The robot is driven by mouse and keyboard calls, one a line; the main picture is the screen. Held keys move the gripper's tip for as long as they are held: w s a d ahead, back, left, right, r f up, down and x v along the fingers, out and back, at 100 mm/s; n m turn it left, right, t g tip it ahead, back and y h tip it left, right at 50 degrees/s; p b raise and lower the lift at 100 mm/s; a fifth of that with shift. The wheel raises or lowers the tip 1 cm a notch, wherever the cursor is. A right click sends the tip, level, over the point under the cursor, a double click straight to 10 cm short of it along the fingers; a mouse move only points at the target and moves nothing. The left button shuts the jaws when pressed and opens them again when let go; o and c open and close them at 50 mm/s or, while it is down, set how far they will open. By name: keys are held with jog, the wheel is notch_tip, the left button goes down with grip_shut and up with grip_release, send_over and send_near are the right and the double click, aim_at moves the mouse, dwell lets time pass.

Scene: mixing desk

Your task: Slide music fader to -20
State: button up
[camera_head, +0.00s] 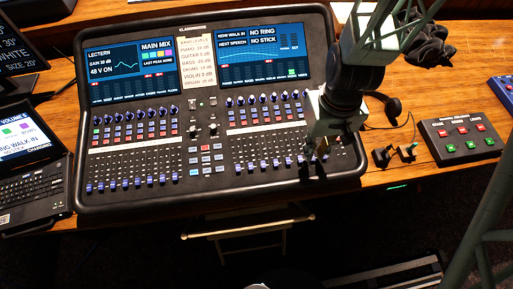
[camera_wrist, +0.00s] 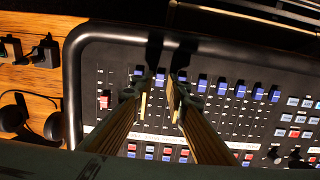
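The mixing desk (camera_head: 222,188) has two banks of blue-capped faders, with most caps near the front ends of their slots. I cannot read which cap is the music fader. My gripper (camera_head: 318,165) is over the right end of the right bank in the head view, hiding some of the faders there. In the wrist view my gripper (camera_wrist: 159,82) points at the fader row with its two fingers apart. A blue fader cap (camera_wrist: 160,74) shows between the fingertips. I cannot tell whether either finger touches it. A red-capped fader (camera_wrist: 104,100) stands apart to the left.
A laptop (camera_head: 32,150) is left of the desk. A button box (camera_head: 461,137), a headset (camera_head: 389,105) and small black plugs (camera_head: 397,154) lie to the right. Two screens and a paper note (camera_head: 197,62) are at the desk's back. A folding stool (camera_head: 247,228) stands in front.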

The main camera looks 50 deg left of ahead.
jog(key=shift+f, duration=1.1)
grip_shut()
